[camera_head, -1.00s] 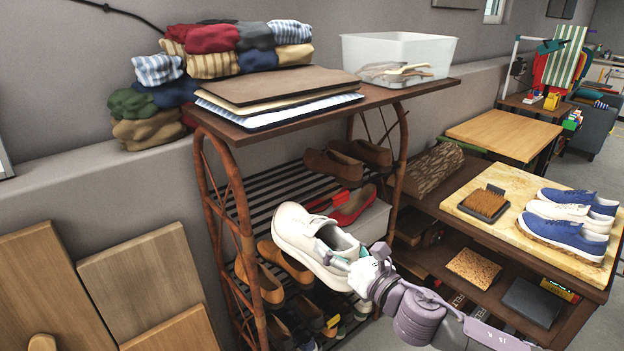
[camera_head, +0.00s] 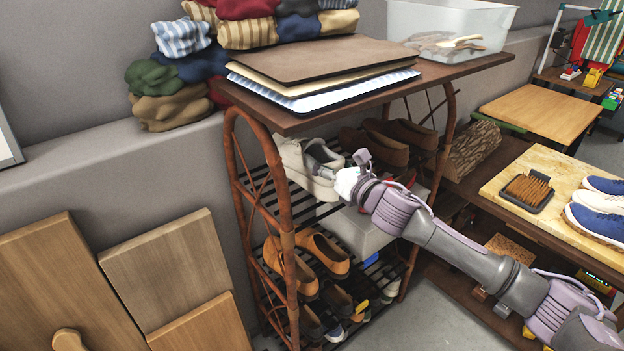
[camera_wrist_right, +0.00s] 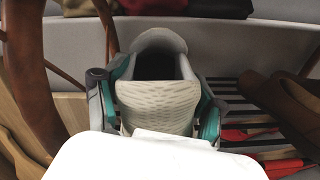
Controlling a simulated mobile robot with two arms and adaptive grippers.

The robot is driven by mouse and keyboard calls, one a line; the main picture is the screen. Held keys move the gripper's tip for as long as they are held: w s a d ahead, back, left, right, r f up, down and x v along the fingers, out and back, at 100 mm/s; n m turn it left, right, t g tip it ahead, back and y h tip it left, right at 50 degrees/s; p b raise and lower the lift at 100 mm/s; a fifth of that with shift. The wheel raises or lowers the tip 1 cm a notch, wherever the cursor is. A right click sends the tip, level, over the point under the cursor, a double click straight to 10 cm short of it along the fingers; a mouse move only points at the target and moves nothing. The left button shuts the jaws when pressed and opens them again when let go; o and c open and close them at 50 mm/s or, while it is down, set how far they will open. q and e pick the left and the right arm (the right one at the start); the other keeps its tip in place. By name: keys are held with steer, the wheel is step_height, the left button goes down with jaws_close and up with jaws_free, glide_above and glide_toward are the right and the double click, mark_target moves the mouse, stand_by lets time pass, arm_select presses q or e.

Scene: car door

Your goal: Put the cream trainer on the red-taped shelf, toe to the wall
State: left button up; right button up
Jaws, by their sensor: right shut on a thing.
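The cream trainer (camera_head: 303,168) is at the left part of the rack's upper slatted shelf (camera_head: 336,209), under the rack's top board. My right gripper (camera_head: 345,181) is shut on its near end, and its far end points toward the wall. In the right wrist view the trainer (camera_wrist_right: 155,105) sits between teal finger pads, with its opening showing. I cannot tell whether its sole touches the slats. Red patches (camera_wrist_right: 245,134) show on the shelf to its right in the wrist view; my arm hides most of this area in the head view. My left gripper is out of view.
Brown shoes (camera_head: 390,140) stand on the same shelf to the right. A rack post (camera_head: 280,180) is close on the left, and the top board (camera_head: 450,77) is overhead. A grey box (camera_head: 352,230) and tan shoes (camera_head: 322,252) are below.

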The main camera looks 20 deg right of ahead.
mark_target(309, 183)
steer(key=a, duration=0.1)
steer(key=w+a+f, duration=0.1)
steer(key=a, duration=0.1)
steer(key=shift+w+f, duration=0.3)
steer(key=shift+f, duration=0.1)
steer(key=shift+a+f, duration=0.25)
steer(key=shift+f, duration=0.05)
step_height(309, 183, down, 3)
steer(key=shift+w+f, duration=0.1)
steer(key=shift+f, duration=0.35)
steer(key=o, duration=1.6)
steer(key=shift+c, duration=0.2)
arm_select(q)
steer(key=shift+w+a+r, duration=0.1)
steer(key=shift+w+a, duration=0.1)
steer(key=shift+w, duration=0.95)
